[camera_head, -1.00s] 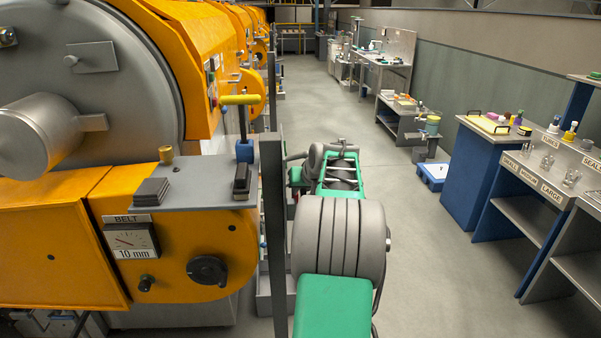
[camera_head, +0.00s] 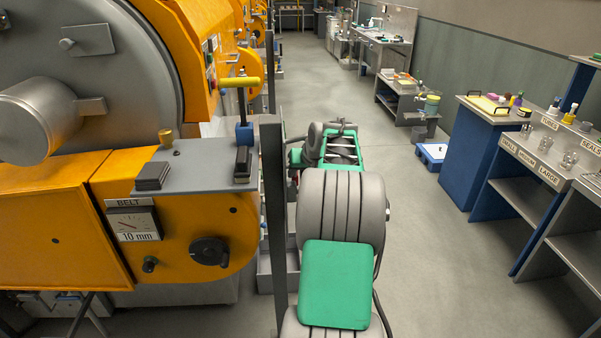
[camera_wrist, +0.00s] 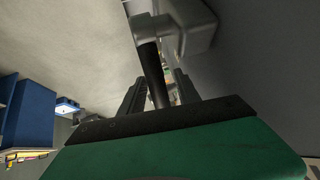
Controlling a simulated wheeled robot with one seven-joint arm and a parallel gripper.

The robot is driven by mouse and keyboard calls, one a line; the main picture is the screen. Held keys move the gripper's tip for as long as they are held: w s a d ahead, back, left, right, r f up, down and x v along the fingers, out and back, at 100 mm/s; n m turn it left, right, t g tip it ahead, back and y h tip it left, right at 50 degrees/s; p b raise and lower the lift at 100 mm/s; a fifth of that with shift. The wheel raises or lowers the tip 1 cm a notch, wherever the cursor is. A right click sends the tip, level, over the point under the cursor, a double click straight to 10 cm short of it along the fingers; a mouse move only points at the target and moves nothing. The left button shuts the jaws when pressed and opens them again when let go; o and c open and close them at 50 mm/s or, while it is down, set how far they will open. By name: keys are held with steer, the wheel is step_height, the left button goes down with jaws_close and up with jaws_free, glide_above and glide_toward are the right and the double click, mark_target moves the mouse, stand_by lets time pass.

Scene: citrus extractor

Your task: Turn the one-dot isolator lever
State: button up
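In the wrist view a dark, rod-like handle (camera_wrist: 151,72) runs down from a pale grey metal block (camera_wrist: 190,28). It may be the isolator lever, but no dot mark shows on it. My gripper (camera_wrist: 160,85) has its two dark fingers apart, one on each side of the handle, with gaps visible. Whether the handle lies fully between the fingertips or beyond them I cannot tell. In the head view the gripper is hidden by my grey and green arm, and no lever with a single dot can be made out there.
An orange machine (camera_head: 60,235) with a grey shelf (camera_head: 205,168), a yellow-topped T-handle (camera_head: 239,82) and a black knob (camera_head: 209,251) stands left of my arm. A dark upright post (camera_head: 273,210) is close beside the arm.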

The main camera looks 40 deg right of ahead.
steer(key=b+v, duration=0.1)
steer(key=v, duration=0.7)
steer(key=shift+c, duration=0.6)
